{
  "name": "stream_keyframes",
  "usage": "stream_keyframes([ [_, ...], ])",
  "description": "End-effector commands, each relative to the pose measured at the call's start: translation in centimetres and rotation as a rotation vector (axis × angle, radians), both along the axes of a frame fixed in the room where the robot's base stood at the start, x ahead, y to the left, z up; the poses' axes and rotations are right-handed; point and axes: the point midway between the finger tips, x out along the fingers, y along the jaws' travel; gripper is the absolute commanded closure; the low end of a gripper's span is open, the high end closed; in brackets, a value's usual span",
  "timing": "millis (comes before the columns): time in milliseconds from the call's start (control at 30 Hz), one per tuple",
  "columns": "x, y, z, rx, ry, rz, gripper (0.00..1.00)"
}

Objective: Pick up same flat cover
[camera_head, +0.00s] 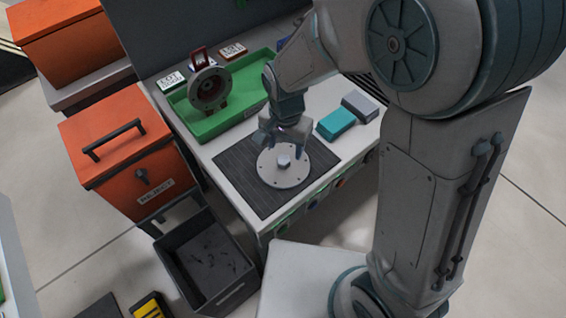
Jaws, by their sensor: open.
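The flat cover (283,176) is a light grey round disc with small holes around its rim and a raised hub in its middle. It lies flat on a dark ribbed mat (255,189) on the workbench. Whether the fingertips touch the cover cannot be told from this view.
A green tray (213,124) holding a round metal housing (209,88) stands behind the mat. Teal (336,123) and grey (360,107) blocks lie to the right. An orange reject bin (120,150) and an open dark crate (205,262) stand left of the bench.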

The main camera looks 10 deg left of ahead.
Motion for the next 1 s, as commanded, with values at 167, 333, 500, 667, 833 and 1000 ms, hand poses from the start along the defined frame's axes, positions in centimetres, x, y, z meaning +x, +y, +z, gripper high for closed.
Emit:
stream_keyframes([
  [167, -0.4, 0.4, -2.6, -0.004, 0.004, 0.000, 0.44],
  [333, -0.3, 0.3, -4.3, -0.002, 0.001, 0.000, 0.44],
  [500, -0.3, 0.4, -4.6, 0.000, -0.001, 0.000, 0.44],
  [667, -0.3, 0.4, -4.5, 0.000, -0.001, 0.000, 0.58],
  [833, -0.3, 0.4, -4.5, 0.000, -0.001, 0.000, 1.00],
  [1000, -0.3, 0.4, -4.5, 0.001, -0.001, 0.000, 1.00],
])
